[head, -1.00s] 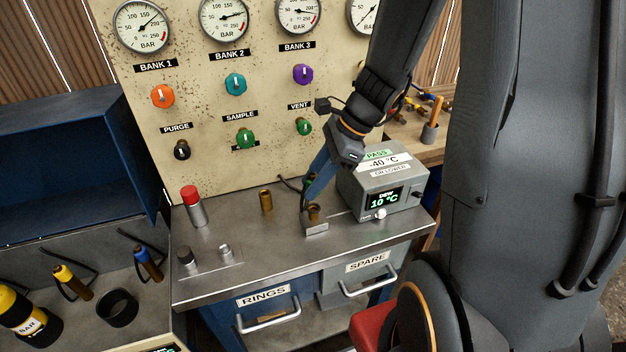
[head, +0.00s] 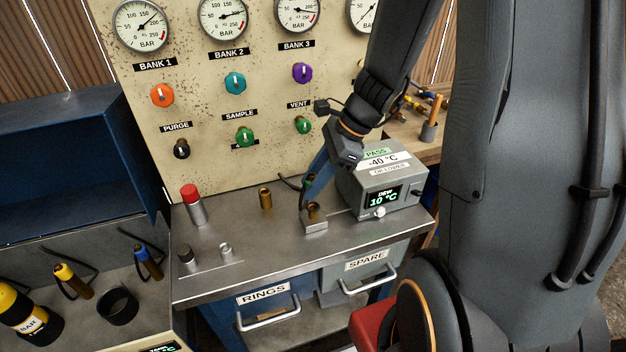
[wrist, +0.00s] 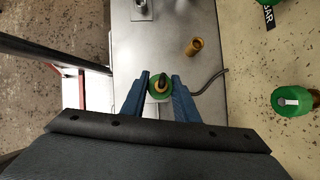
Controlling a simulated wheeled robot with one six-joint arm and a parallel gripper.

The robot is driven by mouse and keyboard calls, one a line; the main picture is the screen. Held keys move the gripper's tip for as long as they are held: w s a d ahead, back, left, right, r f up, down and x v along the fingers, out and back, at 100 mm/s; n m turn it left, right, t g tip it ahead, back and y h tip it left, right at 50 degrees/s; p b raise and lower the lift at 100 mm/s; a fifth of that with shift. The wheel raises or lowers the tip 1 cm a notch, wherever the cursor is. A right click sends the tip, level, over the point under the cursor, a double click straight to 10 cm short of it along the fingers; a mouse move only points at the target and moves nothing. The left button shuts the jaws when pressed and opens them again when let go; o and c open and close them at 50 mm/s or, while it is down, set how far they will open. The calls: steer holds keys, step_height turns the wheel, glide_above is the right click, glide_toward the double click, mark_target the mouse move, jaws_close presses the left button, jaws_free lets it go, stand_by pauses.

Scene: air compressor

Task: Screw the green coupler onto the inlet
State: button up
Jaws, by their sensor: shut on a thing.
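The green coupler (wrist: 154,88) sits between the blue fingers of my gripper (wrist: 159,82) in the wrist view, its dark and brass middle facing the camera. In the head view my gripper (head: 310,188) is shut on it, and only a sliver of green shows beside the fingers. The brass inlet (head: 314,212) stands upright on a small metal block near the bench's front edge, right beside and below the fingertips. The fingers hide part of this spot, so I cannot tell whether the coupler touches the inlet.
A loose brass fitting (head: 265,198) stands to the left. The grey dew meter (head: 383,185) is close on the right. A red-capped cylinder (head: 194,204) and a plate with small knobs (head: 206,262) are further left. The gauge panel (head: 210,110) rises behind.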

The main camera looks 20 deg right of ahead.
steer(key=shift+f+b, duration=1.45)
steer(key=shift+f, duration=0.9)
jaws_close()
stand_by(0.4)
stand_by(0.6)
steer(key=m+t+b, duration=0.1)
steer(key=m, duration=0.1)
steer(key=shift+f+m, duration=0.1)
steer(key=shift+m, duration=0.3)
steer(key=m+t+b, duration=0.1)
steer(key=m, duration=0.1)
steer(key=m+t+h+b, duration=0.1)
steer(key=m, duration=0.1)
steer(key=shift+h, duration=0.3)
steer(key=shift+s+a+r+p, duration=0.1)
steer(key=shift+r+p, duration=0.1)
steer(key=shift+p, duration=0.15)
steer(key=shift+m+p, duration=0.3)
steer(key=shift+p, duration=0.4)
steer(key=shift+m+p, duration=0.3)
steer(key=shift+p, duration=0.65)
steer(key=shift+r+m+t+h+p, duration=0.1)
steer(key=shift+m+t+h+p, duration=0.2)
steer(key=shift+p, duration=0.8)
